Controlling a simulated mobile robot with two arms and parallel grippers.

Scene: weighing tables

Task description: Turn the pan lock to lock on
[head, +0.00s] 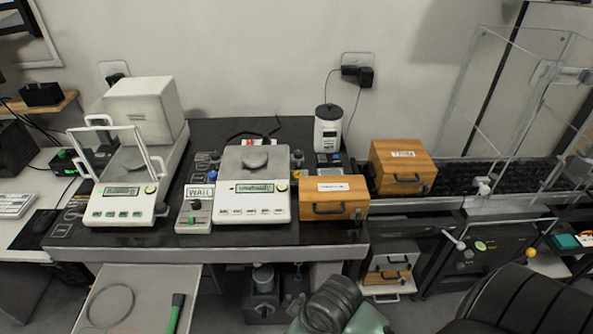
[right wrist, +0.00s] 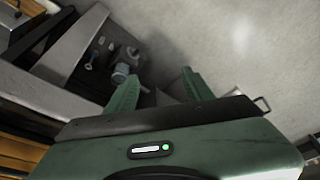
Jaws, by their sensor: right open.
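A small grey box with a dark round knob (head: 196,204) stands on the dark bench just left of the middle balance (head: 252,200). It looks like the pan lock, but its markings are too small to read. A sign reading roughly "WAIT" (head: 199,191) is behind the knob. In the head view only a green and dark part of my right arm shows at the bottom, well away from the knob. My left gripper is not in view.
A second balance with a clear shield (head: 119,205) stands at the left. A wooden box (head: 334,208) and a white canister (head: 328,128) stand right of the middle balance. The bench's front edge (head: 230,254) is clear. A pale tray (head: 135,290) juts out below.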

